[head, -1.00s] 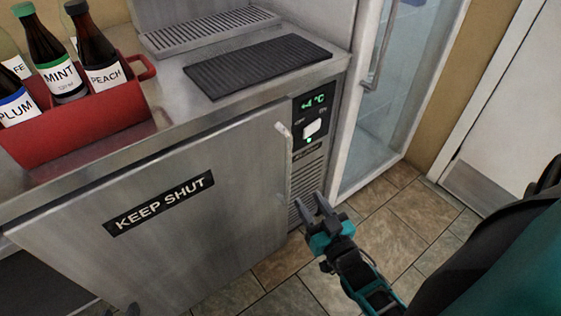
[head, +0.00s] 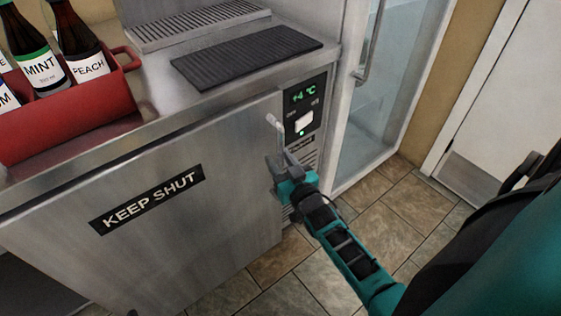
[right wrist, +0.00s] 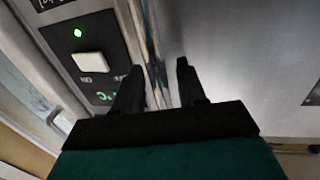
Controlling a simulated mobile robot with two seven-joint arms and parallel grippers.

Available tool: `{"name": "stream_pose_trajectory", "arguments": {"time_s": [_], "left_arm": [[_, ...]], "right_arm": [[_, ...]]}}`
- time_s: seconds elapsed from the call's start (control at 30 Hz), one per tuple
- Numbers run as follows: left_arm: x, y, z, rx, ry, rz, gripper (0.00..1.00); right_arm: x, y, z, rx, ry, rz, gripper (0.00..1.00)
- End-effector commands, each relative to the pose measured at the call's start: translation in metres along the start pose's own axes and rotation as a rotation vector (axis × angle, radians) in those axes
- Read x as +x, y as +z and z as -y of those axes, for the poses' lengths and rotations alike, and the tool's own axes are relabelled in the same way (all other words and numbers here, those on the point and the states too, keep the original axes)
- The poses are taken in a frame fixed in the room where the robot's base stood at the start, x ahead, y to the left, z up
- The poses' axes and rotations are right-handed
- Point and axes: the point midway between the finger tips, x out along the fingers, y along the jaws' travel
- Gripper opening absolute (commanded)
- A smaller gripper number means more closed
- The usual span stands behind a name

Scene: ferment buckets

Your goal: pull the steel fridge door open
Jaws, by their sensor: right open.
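The steel fridge door (head: 150,235) carries a black "KEEP SHUT" label and looks shut, or nearly so. Its upright bar handle (head: 273,123) is at the door's right edge, beside the control panel; the lower part is hidden by my right gripper. My right gripper (head: 280,166) is open at the handle. In the right wrist view, the fingers (right wrist: 158,68) point at the door edge, and the narrow bar (right wrist: 152,40) shows between them. I cannot tell whether a finger touches it. My left gripper is out of view.
A control panel (head: 304,110) with a green display sits right of the handle. A red crate (head: 80,112) of bottles and a black ribbed mat (head: 245,57) are on the counter. A glass-door cabinet (head: 385,100) stands to the right. Tiled floor (head: 385,225) is open in front.

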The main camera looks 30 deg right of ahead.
Motion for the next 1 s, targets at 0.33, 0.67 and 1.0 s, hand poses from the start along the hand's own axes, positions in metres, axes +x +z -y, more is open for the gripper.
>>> {"name": "stream_pose_trajectory", "arguments": {"time_s": [0.33,0.67,1.0], "left_arm": [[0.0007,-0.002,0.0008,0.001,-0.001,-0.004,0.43],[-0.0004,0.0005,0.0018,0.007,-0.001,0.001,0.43],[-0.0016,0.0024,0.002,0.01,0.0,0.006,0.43]], "right_arm": [[-0.0004,0.0002,-0.0002,-0.001,0.0,0.0,0.19],[-0.0006,0.0002,-0.0001,-0.001,0.0,0.0,0.0],[-0.0015,0.0003,-0.0004,0.0,0.001,0.001,0.0]]}}
